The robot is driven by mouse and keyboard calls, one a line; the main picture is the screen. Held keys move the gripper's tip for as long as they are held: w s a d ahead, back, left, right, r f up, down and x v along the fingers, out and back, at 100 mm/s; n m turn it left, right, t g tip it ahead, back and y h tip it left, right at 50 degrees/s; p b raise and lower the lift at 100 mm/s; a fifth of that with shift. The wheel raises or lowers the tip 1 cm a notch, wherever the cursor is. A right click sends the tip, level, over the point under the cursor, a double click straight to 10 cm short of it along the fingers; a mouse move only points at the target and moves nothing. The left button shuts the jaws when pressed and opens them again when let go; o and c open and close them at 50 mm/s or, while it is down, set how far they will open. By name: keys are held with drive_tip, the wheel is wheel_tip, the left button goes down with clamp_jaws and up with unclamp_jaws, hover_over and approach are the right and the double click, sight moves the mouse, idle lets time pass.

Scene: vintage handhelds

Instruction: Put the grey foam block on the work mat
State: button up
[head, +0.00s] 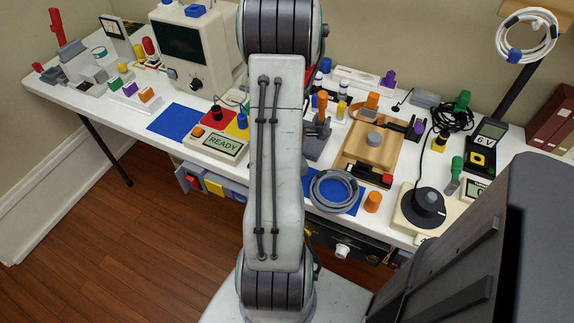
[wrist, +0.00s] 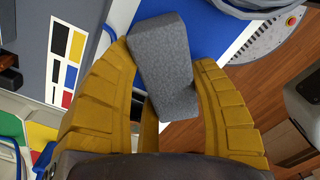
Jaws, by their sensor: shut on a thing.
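In the head view my arm hides the gripper and the block. There a blue mat (head: 347,207) lies partly under a grey cable coil, and another blue mat (head: 178,121) lies bare at the left. I cannot tell which one is the work mat.
The grey cable coil (head: 335,191) lies at the table's front; it also shows in the wrist view (wrist: 245,9). A READY display (head: 218,143) stands left of my arm, a wooden tray (head: 355,150) to the right. The wooden floor (wrist: 285,80) shows past the table edge.

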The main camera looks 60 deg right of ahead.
drive_tip(key=shift+f, duration=0.1)
drive_tip(key=shift+f, duration=0.1)
drive_tip(key=o, duration=0.6)
drive_tip(key=shift+o, duration=0.2)
